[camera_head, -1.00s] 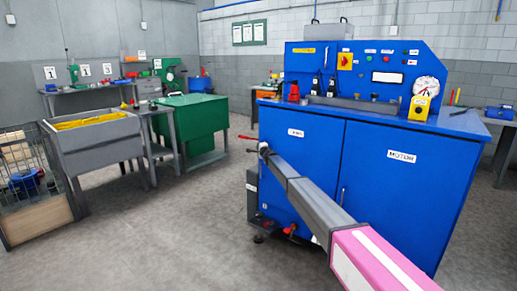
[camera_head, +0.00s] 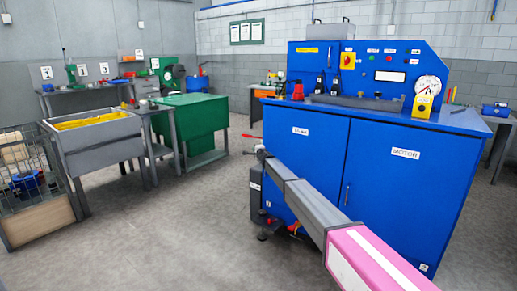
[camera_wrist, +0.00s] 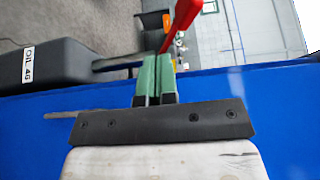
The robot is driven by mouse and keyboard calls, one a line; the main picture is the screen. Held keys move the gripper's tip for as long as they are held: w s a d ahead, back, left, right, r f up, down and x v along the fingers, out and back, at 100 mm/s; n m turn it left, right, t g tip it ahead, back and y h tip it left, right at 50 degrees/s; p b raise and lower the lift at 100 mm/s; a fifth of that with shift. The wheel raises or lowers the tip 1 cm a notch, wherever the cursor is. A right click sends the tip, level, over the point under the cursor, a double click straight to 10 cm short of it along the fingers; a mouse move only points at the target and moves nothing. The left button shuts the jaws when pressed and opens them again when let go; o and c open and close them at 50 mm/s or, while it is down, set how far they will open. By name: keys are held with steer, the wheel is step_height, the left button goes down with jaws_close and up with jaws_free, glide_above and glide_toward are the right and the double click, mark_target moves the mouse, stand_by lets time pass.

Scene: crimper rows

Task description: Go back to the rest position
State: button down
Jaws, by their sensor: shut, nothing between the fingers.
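My arm reaches forward and left across the front of a blue cabinet bench (camera_head: 375,190) in the head view. My gripper (camera_head: 261,151) is small there, by the cabinet's left edge. In the wrist view the two green fingers of my gripper (camera_wrist: 157,62) lie together, shut, with nothing between them. A red handle (camera_wrist: 183,17) is just beyond the fingertips; it shows as a thin red bar in the head view (camera_head: 248,137). I cannot tell whether the fingers touch it.
A green cabinet (camera_head: 190,119), a grey bin (camera_head: 103,140) and a wire cage (camera_head: 30,205) stand at left. The floor between them and the blue bench is clear.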

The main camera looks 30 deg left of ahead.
steer(key=s+a, duration=0.1)
steer(key=s, duration=0.5)
steer(key=s+d+f+n+g+h, duration=0.1)
steer(key=s+d+f+n+g, duration=0.3)
steer(key=d, duration=1.1)
steer(key=s+d+f+n, duration=0.2)
steer(key=s+d, duration=0.4)
steer(key=d, duration=0.9)
steer(key=s+d+f+n+g+h, duration=0.1)
steer(key=s+d+f+n+g, duration=0.3)
steer(key=d, duration=1.1)
steer(key=s+d+f+g+h, duration=0.1)
steer(key=s+d+f+h, duration=0.1)
steer(key=s+d, duration=0.8)
steer(key=s+d+f+m+g+h, duration=0.1)
steer(key=s+d+h, duration=0.4)
steer(key=s+d, duration=0.6)
steer(key=s+d+f+g+h, duration=0.2)
steer(key=s+d+f+h, duration=0.2)
steer(key=s+d, duration=0.7)
steer(key=d, duration=1)
steer(key=shift+s+d+m, duration=0.2)
steer(key=shift+s+m, duration=0.05)
steer(key=shift+m, duration=0.15)
